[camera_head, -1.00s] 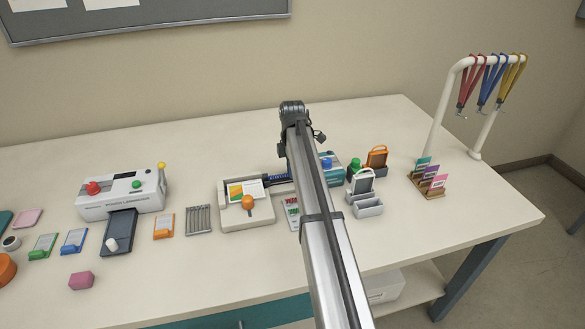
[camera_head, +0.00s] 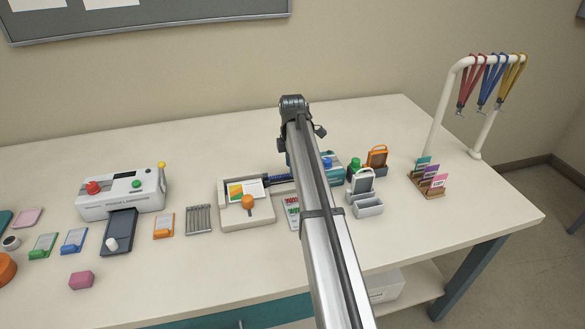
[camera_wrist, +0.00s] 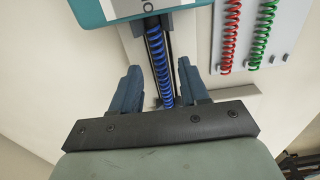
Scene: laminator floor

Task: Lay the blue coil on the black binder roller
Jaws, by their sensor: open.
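The blue coil (camera_wrist: 160,65) runs lengthwise over the black binder roller (camera_wrist: 149,23) in the wrist view, and appears to lie along it. Whether it touches all along is hard to tell. The coil's left part (camera_head: 278,178) also shows in the head view, left of my arm. My gripper (camera_wrist: 158,66) is open, with one finger on each side of the coil and a visible gap to both. The head view hides my gripper behind my arm. The teal binder (camera_wrist: 120,8) stands at the far end of the roller.
A board with a red coil (camera_wrist: 232,35) and a green coil (camera_wrist: 261,35) lies right of my gripper. A cream tray with an orange knob (camera_head: 248,202) sits left of the roller. A grey holder (camera_head: 368,208) is right of my arm. The front table edge is clear.

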